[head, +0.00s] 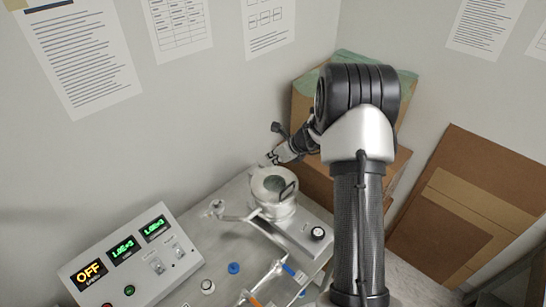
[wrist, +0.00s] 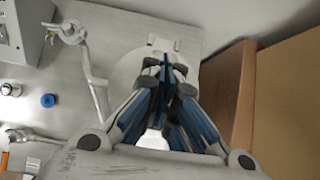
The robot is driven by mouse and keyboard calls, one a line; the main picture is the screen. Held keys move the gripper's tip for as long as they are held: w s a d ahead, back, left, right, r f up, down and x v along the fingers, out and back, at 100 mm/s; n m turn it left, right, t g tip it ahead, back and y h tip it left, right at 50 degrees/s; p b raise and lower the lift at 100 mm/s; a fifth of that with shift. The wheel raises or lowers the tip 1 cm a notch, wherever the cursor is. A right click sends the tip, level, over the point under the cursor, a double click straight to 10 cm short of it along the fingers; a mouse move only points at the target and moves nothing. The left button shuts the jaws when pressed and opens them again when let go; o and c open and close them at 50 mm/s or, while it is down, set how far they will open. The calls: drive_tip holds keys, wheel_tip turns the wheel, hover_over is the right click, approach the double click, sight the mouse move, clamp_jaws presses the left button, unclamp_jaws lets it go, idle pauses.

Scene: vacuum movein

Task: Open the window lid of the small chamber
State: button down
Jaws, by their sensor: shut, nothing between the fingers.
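The small chamber (head: 274,208) is a pale metal cylinder standing on the bench. Its round window lid (head: 266,180) lies on top, with a dark glass middle and a dark handle (head: 288,190) at its right side. The lid looks closed. My gripper (head: 271,158) is just behind the chamber's far rim in the head view, and a gap to the lid cannot be judged. In the wrist view my gripper (wrist: 167,62) is shut and empty. Its blue-padded fingers cover much of the pale round chamber (wrist: 125,70) below, and the handle is hidden there.
A metal pipe (head: 234,217) runs left from the chamber. The control box (head: 130,262) with lit displays stands at the left. A blue cap (head: 233,268) and valves sit in front. Cardboard boxes (head: 398,165) stand close behind and right of the chamber.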

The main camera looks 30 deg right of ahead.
drive_tip(key=s+d+r, duration=0.3)
drive_tip(key=s, duration=0.6)
drive_tip(key=s+a+r+n+g+y+b, duration=0.1)
drive_tip(key=s+a+r+n+b, duration=0.1)
drive_tip(key=s+a+n+b, duration=0.6)
drive_tip(key=s+a+r+n+g+b, duration=0.1)
drive_tip(key=s+a+r+n+b, duration=0.2)
drive_tip(key=a+n, duration=0.75)
drive_tip(key=s+a+f+n+h+b, duration=0.1)
drive_tip(key=s+f+n+b, duration=0.3)
drive_tip(key=s, duration=0.5)
drive_tip(key=s+a+f+n+h+b, duration=0.2)
drive_tip(key=s+n+b, duration=0.4)
drive_tip(key=s+n, duration=0.3)
drive_tip(key=shift+a+f+g+h+b, duration=0.3)
drive_tip(key=shift+f+g, duration=0.1)
drive_tip(key=shift+f, duration=0.5)
